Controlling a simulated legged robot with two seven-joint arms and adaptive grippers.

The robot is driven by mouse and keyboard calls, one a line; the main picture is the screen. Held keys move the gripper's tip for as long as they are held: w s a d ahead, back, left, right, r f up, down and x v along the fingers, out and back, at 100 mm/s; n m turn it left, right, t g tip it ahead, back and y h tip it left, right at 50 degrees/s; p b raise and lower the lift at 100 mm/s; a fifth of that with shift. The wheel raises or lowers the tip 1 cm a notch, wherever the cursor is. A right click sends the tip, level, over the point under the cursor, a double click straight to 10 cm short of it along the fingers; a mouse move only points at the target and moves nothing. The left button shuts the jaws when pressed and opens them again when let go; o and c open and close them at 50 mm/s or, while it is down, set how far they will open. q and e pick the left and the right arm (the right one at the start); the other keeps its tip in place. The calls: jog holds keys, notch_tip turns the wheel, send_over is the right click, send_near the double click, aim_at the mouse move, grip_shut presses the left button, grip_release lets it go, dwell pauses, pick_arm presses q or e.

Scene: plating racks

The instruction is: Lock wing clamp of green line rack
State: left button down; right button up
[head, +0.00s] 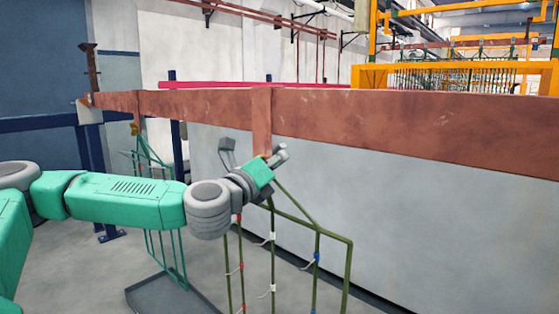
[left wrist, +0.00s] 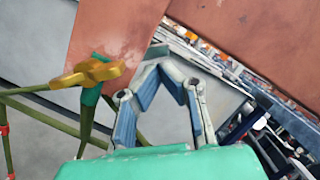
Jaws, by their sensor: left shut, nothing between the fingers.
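The green line rack (head: 317,236) hangs from a copper-coloured hanger on the long bar in the head view. Its top and clamp are mostly hidden there by my left gripper (head: 279,155). In the left wrist view, the gold wing clamp (left wrist: 88,73) sits in front of the copper hanger, with the rack's green top bars (left wrist: 25,104) beside and below it. My left gripper (left wrist: 160,54) is shut and empty, its fingertips right of the wing clamp and apart from it in that picture. My right gripper is not in view.
The copper bar (head: 400,125) runs across the head view above the rack. A second green rack (head: 153,160) with a yellow wing clamp (head: 134,129) hangs further left, above a grey tray (head: 150,296). A pale panel (head: 420,220) stands behind the rack.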

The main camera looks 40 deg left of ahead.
pick_arm(q)
jog(key=n, duration=0.1)
jog(key=n+y+b, duration=0.1)
jog(key=n, duration=0.1)
jog(key=shift+a+r+n+g, duration=0.1)
jog(key=shift+r+n+g, duration=0.2)
jog(key=shift+r+g, duration=0.1)
